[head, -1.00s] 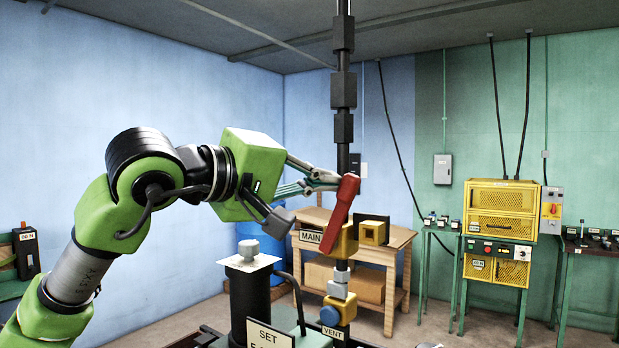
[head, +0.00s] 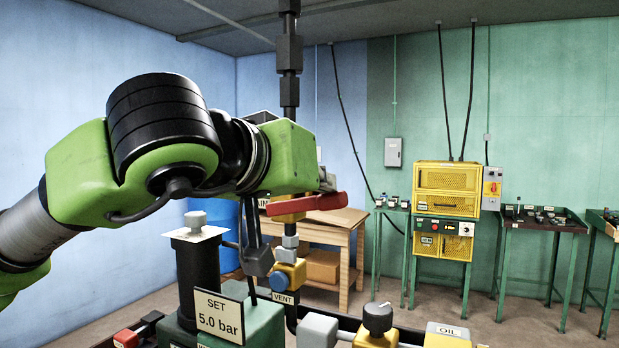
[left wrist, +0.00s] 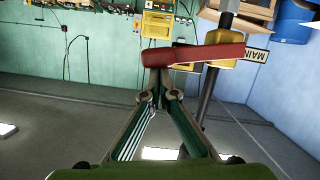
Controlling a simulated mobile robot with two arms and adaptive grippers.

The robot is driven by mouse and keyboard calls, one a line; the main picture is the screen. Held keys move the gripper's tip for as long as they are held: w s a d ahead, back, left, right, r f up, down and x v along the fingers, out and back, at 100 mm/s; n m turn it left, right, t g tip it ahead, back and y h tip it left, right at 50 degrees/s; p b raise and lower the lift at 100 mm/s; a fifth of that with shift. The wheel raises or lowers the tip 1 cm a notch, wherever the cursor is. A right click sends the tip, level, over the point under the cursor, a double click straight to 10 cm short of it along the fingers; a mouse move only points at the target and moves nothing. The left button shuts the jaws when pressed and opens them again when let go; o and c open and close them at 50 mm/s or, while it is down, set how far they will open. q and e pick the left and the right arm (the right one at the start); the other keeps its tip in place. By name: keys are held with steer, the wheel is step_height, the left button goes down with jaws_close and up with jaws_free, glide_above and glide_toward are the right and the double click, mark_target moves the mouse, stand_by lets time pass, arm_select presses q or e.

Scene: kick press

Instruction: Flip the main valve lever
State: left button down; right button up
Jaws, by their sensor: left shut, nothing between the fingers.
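The main valve lever (head: 305,202) is a red bar on the dark vertical pipe (head: 289,75). In the head view it lies nearly level, its free end to the right. Its yellow valve body (head: 288,218) shows below it, and the MAIN label (head: 264,202) is partly hidden by my arm. My left gripper (head: 327,182) is just above the lever, with its fingers mostly hidden. In the left wrist view the gripper (left wrist: 157,82) is shut and empty, its tips at the free end of the lever (left wrist: 195,54). Contact is hard to tell. The MAIN label (left wrist: 255,62) shows there too.
Below the lever are a yellow vent valve (head: 292,275) with a blue knob and a sign reading SET 5.0 bar (head: 219,315). A wooden table (head: 345,222) stands behind. Yellow cabinets (head: 447,190) and benches line the green wall.

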mark_target(332, 205)
arm_select(q)
steer(key=shift+s+d+f+m+b, duration=0.1)
steer(key=shift+d+f+m+b, duration=0.2)
steer(key=shift+f+b, duration=0.3)
steer(key=shift+s+d+f+m+b, duration=0.15)
steer(key=shift+f+m+b, duration=0.25)
steer(key=shift+f, duration=0.5)
steer(key=v, duration=1.2)
steer(key=shift+r, duration=0.25)
steer(key=shift+d, duration=0.1)
